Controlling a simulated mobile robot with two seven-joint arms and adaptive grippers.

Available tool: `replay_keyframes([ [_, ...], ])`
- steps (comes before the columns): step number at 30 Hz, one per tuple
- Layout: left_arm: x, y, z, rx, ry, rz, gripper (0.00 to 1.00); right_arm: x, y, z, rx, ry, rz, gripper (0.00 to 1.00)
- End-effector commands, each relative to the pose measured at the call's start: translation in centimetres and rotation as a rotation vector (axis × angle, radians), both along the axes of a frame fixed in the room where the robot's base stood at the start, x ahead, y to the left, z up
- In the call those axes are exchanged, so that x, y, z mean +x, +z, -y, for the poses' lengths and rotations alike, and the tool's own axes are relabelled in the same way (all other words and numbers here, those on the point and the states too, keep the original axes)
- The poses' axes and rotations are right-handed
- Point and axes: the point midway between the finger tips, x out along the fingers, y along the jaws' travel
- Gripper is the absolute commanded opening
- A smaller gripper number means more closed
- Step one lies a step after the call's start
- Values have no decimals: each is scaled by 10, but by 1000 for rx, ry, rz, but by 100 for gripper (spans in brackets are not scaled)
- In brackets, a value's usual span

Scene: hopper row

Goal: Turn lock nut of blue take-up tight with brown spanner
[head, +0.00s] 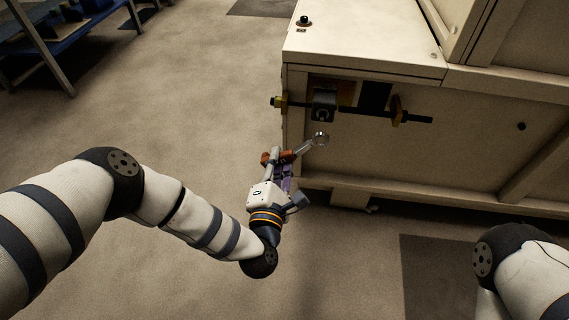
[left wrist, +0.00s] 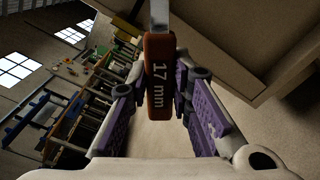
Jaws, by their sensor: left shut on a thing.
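The brown spanner has a brown handle marked 17 mm (left wrist: 160,75) in the left wrist view. In the head view its metal shank (head: 305,147) and ring end point up and right. My left gripper (head: 281,161) is shut on the handle, which stands between its purple finger pads. The take-up on the machine's side has a dark threaded rod (head: 360,111), a dark block (head: 323,101) and yellowish nut-like pieces at left (head: 280,103) and right (head: 398,110). The ring end appears below the block, apart from the rod. I cannot make out blue on the take-up. My right gripper is out of view.
The beige machine housing (head: 365,50) fills the upper right, with a black knob (head: 304,21) on its top. A lower frame rail (head: 440,198) runs along its base. A blue-shelved rack (head: 60,45) stands at upper left. The floor between is clear.

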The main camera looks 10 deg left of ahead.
Motion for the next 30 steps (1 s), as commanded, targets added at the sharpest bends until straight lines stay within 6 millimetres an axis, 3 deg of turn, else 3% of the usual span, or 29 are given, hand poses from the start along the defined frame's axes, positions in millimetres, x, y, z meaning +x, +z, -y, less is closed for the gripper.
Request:
replay_keyframes([
  [5,8,-4,-3,0,6,-5,0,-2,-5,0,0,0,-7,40],
  [13,42,-8,-1,-12,4,-8,0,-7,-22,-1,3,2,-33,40],
  [22,40,-48,31,-455,6,-16,0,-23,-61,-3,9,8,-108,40],
  [28,40,-62,70,-855,6,-17,0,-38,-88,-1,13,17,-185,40],
  [30,40,-58,83,-991,4,-15,0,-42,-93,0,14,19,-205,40],
])
